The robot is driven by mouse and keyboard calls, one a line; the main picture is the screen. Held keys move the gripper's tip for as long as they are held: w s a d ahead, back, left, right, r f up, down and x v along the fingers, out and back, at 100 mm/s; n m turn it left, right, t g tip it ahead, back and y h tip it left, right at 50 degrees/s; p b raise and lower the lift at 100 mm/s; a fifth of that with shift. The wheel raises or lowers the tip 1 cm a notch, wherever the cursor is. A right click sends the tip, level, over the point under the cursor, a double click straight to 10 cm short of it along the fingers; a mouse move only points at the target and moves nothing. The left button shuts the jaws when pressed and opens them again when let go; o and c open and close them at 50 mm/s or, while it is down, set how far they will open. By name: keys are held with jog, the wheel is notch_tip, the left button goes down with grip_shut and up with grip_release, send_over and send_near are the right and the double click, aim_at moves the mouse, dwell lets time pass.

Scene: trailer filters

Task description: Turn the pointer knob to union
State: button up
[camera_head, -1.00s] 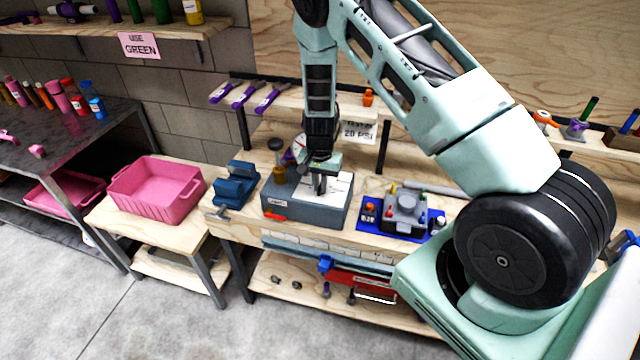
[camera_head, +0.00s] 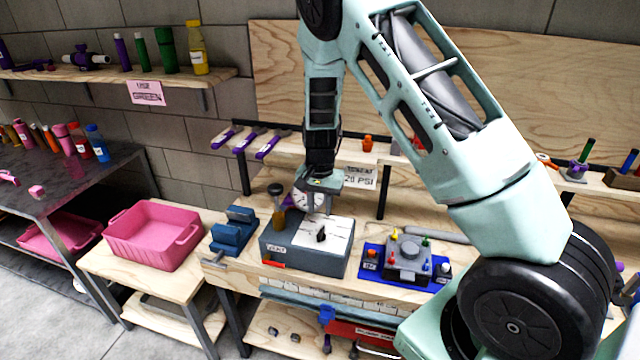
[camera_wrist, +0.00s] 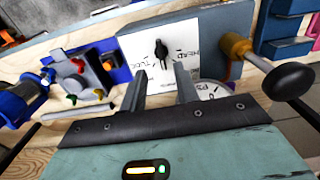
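The black pointer knob (camera_head: 321,235) stands on the white top plate (camera_head: 338,228) of a grey box (camera_head: 305,258) on the bench. In the wrist view the knob (camera_wrist: 161,50) sits beyond the fingertips, on the white plate (camera_wrist: 142,62), with printed labels on both sides of it. The lettering is too small to read surely. My gripper (camera_head: 317,208) is above the knob and apart from it. In the wrist view my gripper (camera_wrist: 161,82) has its two fingers spread with nothing between them.
A gauge (camera_head: 308,196) and an amber-handled, dark-topped part (camera_head: 278,208) stand at the box's back left. A blue vise (camera_head: 234,230) is left of the box. A blue mat (camera_head: 372,277) with a grey fixture (camera_head: 408,258) is right. A pink bin (camera_head: 150,236) stands farther left.

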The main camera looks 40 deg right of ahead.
notch_tip(320, 180, up, 9)
jog(key=b, duration=0.1)
dwell(0.6)
